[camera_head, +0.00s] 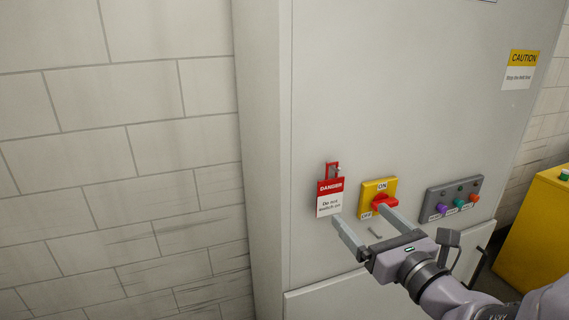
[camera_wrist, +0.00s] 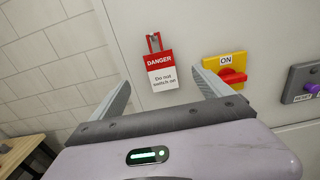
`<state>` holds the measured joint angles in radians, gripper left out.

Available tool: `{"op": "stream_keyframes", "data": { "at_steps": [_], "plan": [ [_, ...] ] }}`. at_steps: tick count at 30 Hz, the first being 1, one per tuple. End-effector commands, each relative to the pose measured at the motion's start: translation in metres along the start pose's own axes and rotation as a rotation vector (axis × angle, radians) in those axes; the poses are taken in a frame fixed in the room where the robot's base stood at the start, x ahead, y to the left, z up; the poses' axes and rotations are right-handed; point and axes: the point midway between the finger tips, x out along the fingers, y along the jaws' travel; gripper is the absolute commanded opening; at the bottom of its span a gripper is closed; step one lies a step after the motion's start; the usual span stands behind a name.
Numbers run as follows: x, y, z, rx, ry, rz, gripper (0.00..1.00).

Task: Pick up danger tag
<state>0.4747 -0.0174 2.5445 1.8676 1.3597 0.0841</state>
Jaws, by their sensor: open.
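The danger tag (camera_head: 330,198) is a red and white card reading "DANGER Do not switch on". It hangs by a red hasp from a small hook on the grey cabinet front. In the wrist view the tag (camera_wrist: 161,72) sits ahead of the jaws, between the two fingers in the picture. My gripper (camera_head: 362,217) is open and empty, just in front of the cabinet, slightly below and to the right of the tag in the head view. In the wrist view my gripper (camera_wrist: 160,80) has its fingers spread wide; neither visibly touches the tag.
Right of the tag is a yellow switch plate with a red rotary switch (camera_head: 384,203), close to one finger. Further right is a grey button panel (camera_head: 453,199). A caution sign (camera_head: 520,70) is higher up. A yellow cabinet (camera_head: 535,228) stands at right.

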Motion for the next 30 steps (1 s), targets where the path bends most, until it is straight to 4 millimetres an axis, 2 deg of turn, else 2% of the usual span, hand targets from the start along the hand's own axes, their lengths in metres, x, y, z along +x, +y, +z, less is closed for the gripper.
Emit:
{"op": "stream_keyframes", "data": {
  "at_steps": [1,4,7,13,19,22,27,30],
  "plan": [
    [0.007,0.001,0.014,0.008,0.004,0.005,0.89],
    [0.021,0.001,0.013,0.006,0.006,0.001,0.89],
    [0.048,0.002,0.002,-0.004,-0.001,0.003,0.89],
    [0.075,0.001,0.002,-0.004,-0.001,0.002,0.89],
    [0.114,0.0,0.004,-0.004,-0.001,0.001,0.89],
    [0.121,-0.001,0.004,-0.005,-0.001,0.0,0.89],
    [0.121,-0.001,0.004,-0.004,-0.001,0.0,0.89],
    [0.121,-0.001,0.004,-0.004,-0.001,0.0,0.71]
  ]
}}
